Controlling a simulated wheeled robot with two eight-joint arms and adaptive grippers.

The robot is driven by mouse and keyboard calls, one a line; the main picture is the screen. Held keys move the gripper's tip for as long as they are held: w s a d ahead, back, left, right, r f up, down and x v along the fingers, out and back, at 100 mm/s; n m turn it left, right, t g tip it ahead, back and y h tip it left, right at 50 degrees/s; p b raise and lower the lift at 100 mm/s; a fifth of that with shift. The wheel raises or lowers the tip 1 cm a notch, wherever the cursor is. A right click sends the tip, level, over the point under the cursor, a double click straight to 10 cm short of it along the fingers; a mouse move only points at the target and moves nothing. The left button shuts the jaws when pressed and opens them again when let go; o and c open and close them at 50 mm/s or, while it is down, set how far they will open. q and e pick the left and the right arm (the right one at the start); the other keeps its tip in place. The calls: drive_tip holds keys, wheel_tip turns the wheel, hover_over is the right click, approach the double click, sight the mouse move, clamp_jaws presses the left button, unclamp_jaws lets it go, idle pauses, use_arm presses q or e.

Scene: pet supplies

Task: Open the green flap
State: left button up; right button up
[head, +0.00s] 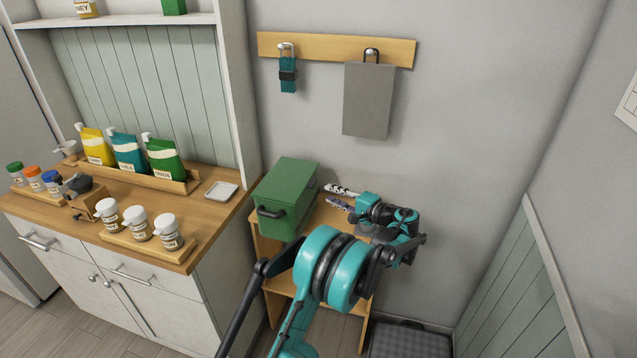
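A green box (290,177) stands on a small wooden table, left of my arm. Its near face, the green flap (276,226), carries a dark bar handle (270,212) and looks shut. My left arm comes up from the bottom of the head view and bends to the right of the box. My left gripper (385,212) is over the right part of the table, apart from the flap handle. Its fingers are too small and covered by arm links to tell whether they are open. My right gripper is not in view.
Patterned items (341,190) lie on the small table (257,250) beside the box. A wooden counter (215,225) with bottles, pouches and a white dish (221,191) stands left. A grey board (368,100) hangs on the wall.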

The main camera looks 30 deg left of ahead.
use_arm(q)
drive_tip(key=w+a+f+y+b, duration=0.1)
drive_tip(key=w+a+y, duration=0.1)
drive_tip(key=a, duration=0.5)
drive_tip(key=shift+w+a, duration=0.3)
drive_tip(key=shift+w, duration=0.2)
drive_tip(key=shift+f, duration=0.1)
clamp_jaws()
